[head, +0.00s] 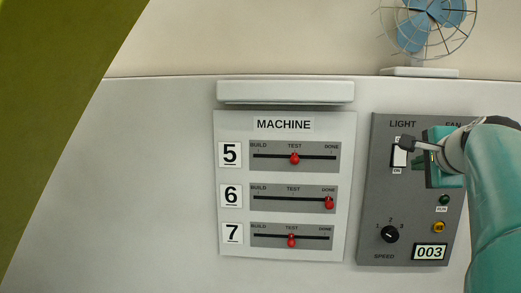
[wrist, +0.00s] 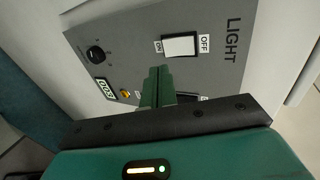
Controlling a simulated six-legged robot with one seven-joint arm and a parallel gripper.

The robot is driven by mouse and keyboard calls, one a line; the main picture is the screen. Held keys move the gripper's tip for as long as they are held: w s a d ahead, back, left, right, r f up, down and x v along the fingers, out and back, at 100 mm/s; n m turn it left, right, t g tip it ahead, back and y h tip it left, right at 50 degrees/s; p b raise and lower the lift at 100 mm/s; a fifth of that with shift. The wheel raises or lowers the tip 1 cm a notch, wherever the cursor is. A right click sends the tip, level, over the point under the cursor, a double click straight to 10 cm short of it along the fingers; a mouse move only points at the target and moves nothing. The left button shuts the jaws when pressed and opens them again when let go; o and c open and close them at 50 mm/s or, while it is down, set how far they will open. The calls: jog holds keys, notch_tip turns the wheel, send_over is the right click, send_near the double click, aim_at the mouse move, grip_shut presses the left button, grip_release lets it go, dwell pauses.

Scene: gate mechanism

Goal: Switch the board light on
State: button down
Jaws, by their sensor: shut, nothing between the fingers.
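The light switch (head: 399,157) is a white rocker on the grey control panel, under the word LIGHT. In the wrist view the switch (wrist: 180,46) has an OFF label at its right end and an ON label at its left end. I cannot tell which way the rocker is tipped. My gripper (head: 404,142) is shut and empty, in front of the upper part of the switch in the head view. In the wrist view its green fingers (wrist: 158,80) are together beside the switch; contact is not visible. The light bar (head: 285,92) above the MACHINE board looks unlit.
The grey panel (head: 415,258) also carries a speed knob (head: 390,234), a green button (head: 444,200), a yellow button (head: 439,227) and a display reading 003 (head: 430,252). The MACHINE board (head: 284,214) has three red sliders. A blue fan (head: 428,22) stands above. My arm covers the panel's right side.

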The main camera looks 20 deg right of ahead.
aim_at(401, 164)
jog(key=x, duration=0.3)
jog(key=r+x, duration=0.1)
jog(key=x, duration=0.2)
jog(key=shift+w+d, duration=0.35)
jog(key=shift+w, duration=0.05)
jog(key=shift+f, duration=0.1)
jog(key=shift+w+d+f, duration=0.1)
jog(key=shift+w+d, duration=0.05)
jog(key=shift+w, duration=0.05)
jog(key=shift+r, duration=1)
jog(key=shift+f, duration=0.2)
jog(key=shift+s, duration=0.1)
